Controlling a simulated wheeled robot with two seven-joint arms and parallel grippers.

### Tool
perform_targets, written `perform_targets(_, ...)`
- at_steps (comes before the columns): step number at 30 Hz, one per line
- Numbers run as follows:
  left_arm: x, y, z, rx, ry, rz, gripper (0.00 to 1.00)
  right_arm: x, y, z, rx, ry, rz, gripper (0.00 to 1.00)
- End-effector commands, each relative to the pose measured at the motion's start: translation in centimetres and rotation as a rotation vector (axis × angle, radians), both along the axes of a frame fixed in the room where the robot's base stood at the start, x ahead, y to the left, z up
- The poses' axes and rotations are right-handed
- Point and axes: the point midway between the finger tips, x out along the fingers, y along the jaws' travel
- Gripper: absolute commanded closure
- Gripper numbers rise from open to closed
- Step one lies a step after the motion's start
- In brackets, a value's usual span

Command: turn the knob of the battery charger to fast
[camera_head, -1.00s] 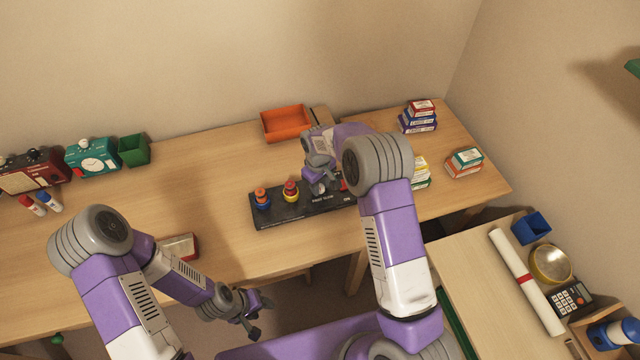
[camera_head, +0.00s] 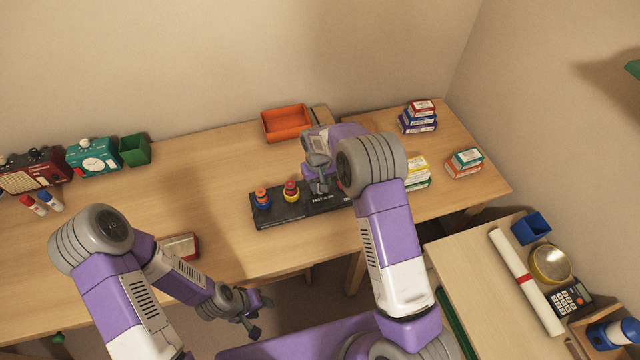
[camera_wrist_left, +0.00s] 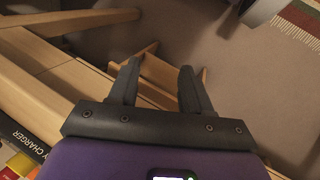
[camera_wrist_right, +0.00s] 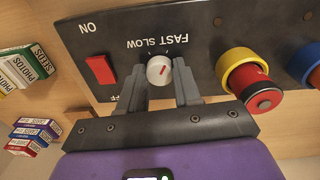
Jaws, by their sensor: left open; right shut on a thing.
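The battery charger (camera_head: 282,216) is a long black panel on the desk, also in the right wrist view (camera_wrist_right: 205,40). Its knob (camera_wrist_right: 159,70) is pale grey with a red pointer mark, below the upside-down FAST SLOW lettering in the right wrist view. The mark leans to the upper right, toward the FAST side. My right gripper (camera_wrist_right: 164,88) is shut on the knob, a finger at each side; in the head view it (camera_head: 321,188) hides the knob. My left gripper (camera_head: 262,316) is open and empty, off the desk's front edge; its fingers also show in the left wrist view (camera_wrist_left: 160,75).
A red switch (camera_wrist_right: 101,69) sits beside the knob; a yellow-collared red post (camera_wrist_right: 262,93) stands on the other side. Small boxes (camera_head: 417,180) lie right of the charger. An orange tray (camera_head: 287,123) is behind it.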

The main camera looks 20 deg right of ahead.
Motion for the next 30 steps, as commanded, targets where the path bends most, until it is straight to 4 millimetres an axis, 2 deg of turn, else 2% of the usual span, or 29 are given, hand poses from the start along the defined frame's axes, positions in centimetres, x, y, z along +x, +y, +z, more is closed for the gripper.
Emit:
perform_targets(5, 0.0, 0.0, 0.0, 0.0, 0.0, 0.0, 0.52, 0.1, 0.0, 0.1, -0.001, -0.003, 0.0, 0.98)
perform_targets(6, 0.0, 0.0, 0.0, 0.0, 0.0, 0.0, 0.52, 0.1, 0.0, 0.1, -0.001, -0.003, 0.0, 0.64)
perform_targets(10, 0.0, 0.0, 0.0, 0.0, 0.0, 0.0, 0.52, 0.1, 0.0, 0.1, -0.001, -0.002, 0.0, 0.44)
perform_targets(11, 0.0, 0.0, 0.0, 0.0, 0.0, 0.0, 0.52, 0.1, 0.0, 0.1, -0.001, -0.002, 0.0, 0.42)
perform_targets(20, 0.0, 0.0, 0.1, 0.0, 0.0, 0.0, 0.52, 0.0, 0.0, 0.3, 0.0, -0.002, 0.001, 0.42)
perform_targets(23, 0.0, 0.0, 0.3, 0.0, 0.0, 0.0, 0.52, 0.1, 0.1, 1.4, 0.0, -0.004, 0.001, 0.42)
perform_targets(30, 0.0, 0.0, 1.1, 0.0, 0.0, 0.0, 0.52, 0.1, 0.2, 5.5, 0.0, -0.005, 0.001, 0.42)
